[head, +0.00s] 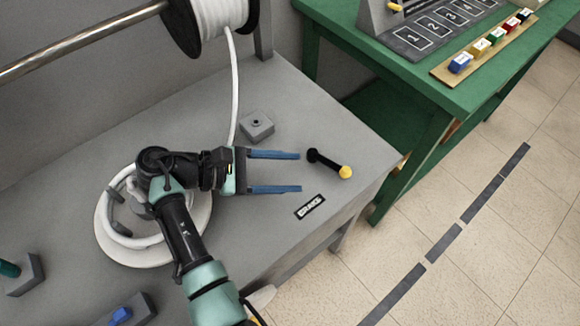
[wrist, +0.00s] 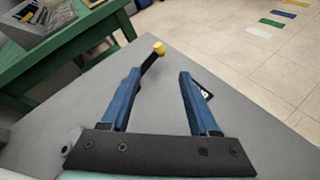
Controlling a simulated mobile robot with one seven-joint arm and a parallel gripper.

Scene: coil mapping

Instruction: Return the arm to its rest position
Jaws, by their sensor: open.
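My gripper (head: 300,172) is over the grey table (head: 75,165), with its two blue fingers parallel and apart and nothing between them. In the wrist view my gripper (wrist: 160,85) is also open and empty. My arm reaches from the bottom of the head view, above a round white coil former (head: 145,258) that it partly hides. A black handle with a yellow end (head: 345,172) lies just beyond the fingertips. In the wrist view its yellow tip (wrist: 159,47) shows past the left finger.
A white spool (head: 217,15) hangs on a metal rod at the back, its white line running down to the table. A small grey block (head: 256,126) stands near the gripper. A green table (head: 455,95) with coloured blocks is at right. Tiled floor (head: 480,255) is clear.

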